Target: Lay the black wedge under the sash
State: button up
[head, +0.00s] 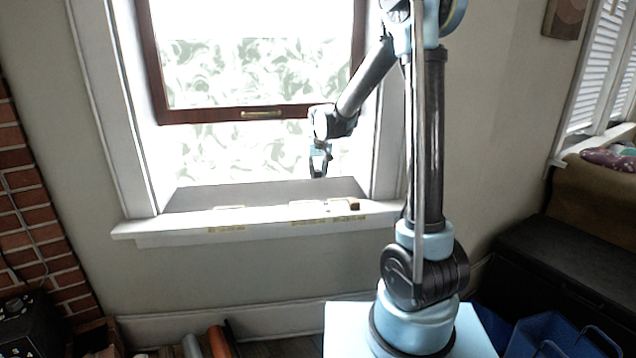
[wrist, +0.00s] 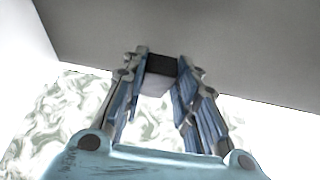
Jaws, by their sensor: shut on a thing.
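The window sash (head: 215,115) is a dark brown wooden frame with a brass handle, raised above the sill with an open gap under it. My gripper (head: 319,172) hangs in the right part of that gap, below the sash's bottom rail and above the sill. In the wrist view my gripper (wrist: 160,62) is shut on the black wedge (wrist: 160,66), a dark block held between the fingertips. The wedge is too small to make out surely in the head view. The grey surface beyond it in the wrist view looks like the sill.
The white sill (head: 160,228) carries a small brown block (head: 350,204) and several yellowish strips. White window casing (head: 98,100) stands on both sides. A brick wall (head: 25,190) is at the left. Blue bins (head: 550,335) and a dark chest (head: 560,262) are at the right.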

jog(key=shift+f, duration=2.2)
jog(key=o, duration=1.1)
jog(key=shift+f, duration=0.1)
jog(key=shift+c, duration=0.2)
jog(key=shift+s, duration=0.1)
